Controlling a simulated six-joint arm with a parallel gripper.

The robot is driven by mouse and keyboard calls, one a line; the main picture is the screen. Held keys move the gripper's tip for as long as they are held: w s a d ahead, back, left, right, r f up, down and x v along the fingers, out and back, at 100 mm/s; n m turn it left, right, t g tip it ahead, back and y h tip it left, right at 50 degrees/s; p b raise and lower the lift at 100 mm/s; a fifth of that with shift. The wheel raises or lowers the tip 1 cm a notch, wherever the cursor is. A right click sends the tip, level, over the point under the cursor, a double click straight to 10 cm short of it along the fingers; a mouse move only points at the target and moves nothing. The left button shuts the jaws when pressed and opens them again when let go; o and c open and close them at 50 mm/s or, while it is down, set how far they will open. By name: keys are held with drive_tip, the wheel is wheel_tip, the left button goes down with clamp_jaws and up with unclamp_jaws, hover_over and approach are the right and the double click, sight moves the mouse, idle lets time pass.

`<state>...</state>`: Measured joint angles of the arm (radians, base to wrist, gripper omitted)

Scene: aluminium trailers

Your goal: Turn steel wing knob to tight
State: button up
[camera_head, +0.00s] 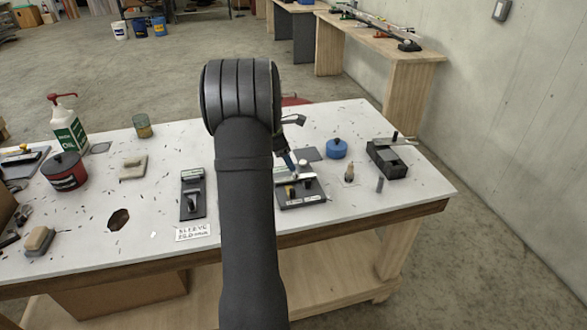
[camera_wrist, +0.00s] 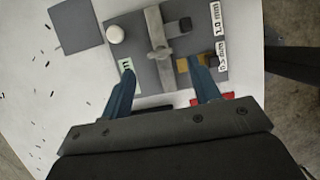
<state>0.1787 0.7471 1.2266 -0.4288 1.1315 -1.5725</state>
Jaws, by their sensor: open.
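A dark fixture plate (camera_wrist: 190,20) lies below my gripper in the wrist view; in the head view the plate (camera_head: 317,201) is partly hidden behind my arm. A grey metal bar crosses it, and a small winged metal piece, which looks like the steel wing knob (camera_wrist: 160,53), sits on it. My gripper (camera_wrist: 164,72) has two blue fingers, spread apart with nothing between them. The knob is just beyond the fingertips, roughly midway between them. In the head view my gripper (camera_head: 288,162) is mostly hidden by my arm.
The plate bears a white round button (camera_wrist: 115,34), a brass block (camera_wrist: 190,66) and white millimetre labels (camera_wrist: 218,48). On the worktable (camera_head: 400,203) nearby stand a blue round container (camera_head: 336,149) and a dark clamp-like device (camera_head: 387,160). A black-based fixture (camera_head: 193,205) lies left of my arm.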

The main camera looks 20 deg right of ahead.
sight(294, 177)
drive_tip(key=x, duration=0.5)
drive_tip(key=shift+f, duration=0.2)
drive_tip(key=c, duration=1)
